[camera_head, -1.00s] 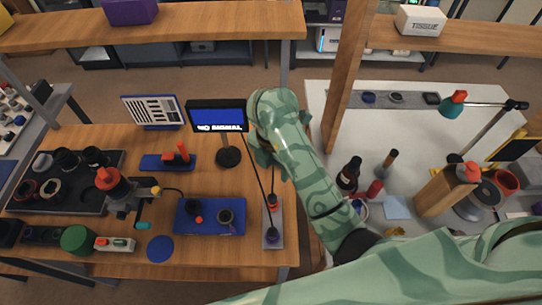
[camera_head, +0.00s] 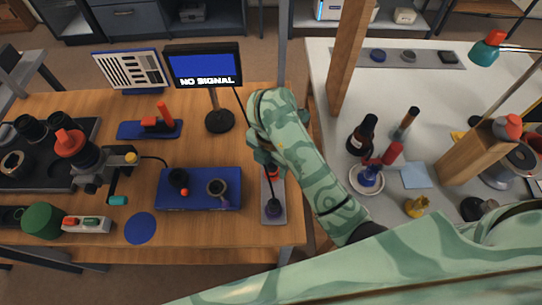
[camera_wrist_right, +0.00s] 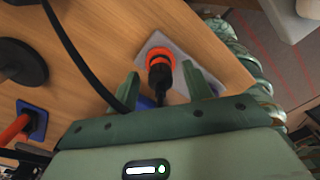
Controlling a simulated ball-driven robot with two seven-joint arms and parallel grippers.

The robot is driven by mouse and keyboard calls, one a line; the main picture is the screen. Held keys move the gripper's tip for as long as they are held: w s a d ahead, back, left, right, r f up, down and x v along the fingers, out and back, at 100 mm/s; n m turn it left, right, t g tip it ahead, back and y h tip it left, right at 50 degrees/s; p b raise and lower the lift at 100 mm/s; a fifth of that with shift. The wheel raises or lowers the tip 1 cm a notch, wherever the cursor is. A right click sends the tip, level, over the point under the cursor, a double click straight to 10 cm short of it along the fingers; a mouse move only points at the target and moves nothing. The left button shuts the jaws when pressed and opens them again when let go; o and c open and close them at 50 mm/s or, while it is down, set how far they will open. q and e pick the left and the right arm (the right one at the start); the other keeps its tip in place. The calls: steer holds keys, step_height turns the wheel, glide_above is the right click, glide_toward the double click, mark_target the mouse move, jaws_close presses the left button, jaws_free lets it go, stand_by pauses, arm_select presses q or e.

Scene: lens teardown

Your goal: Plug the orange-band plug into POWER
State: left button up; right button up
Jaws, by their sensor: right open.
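The orange-band plug (camera_wrist_right: 158,62) is a dark plug with a bright orange ring, standing on a pale grey plate (camera_wrist_right: 182,52). In the head view its orange part (camera_head: 275,172) shows just below my right gripper (camera_head: 266,160). My right gripper (camera_wrist_right: 161,72) is open, with one finger on each side of the plug and gaps between. A dark purple plug (camera_head: 274,208) stands at the near end of the plate, with a black cable near it. I cannot read a POWER label in either view. My left gripper is not in view.
A monitor (camera_head: 204,66) reading NO SIGNAL stands behind, left of my right arm. A blue tray (camera_head: 165,201) with small parts lies left of the grey plate. A black cable (camera_wrist_right: 66,40) runs close to one finger. The white table (camera_head: 325,85) is at right.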

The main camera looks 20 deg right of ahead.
jaws_close()
stand_by(0.4)
steer(key=shift+r+p, duration=0.85)
steer(key=shift+p, duration=0.1)
stand_by(0.4)
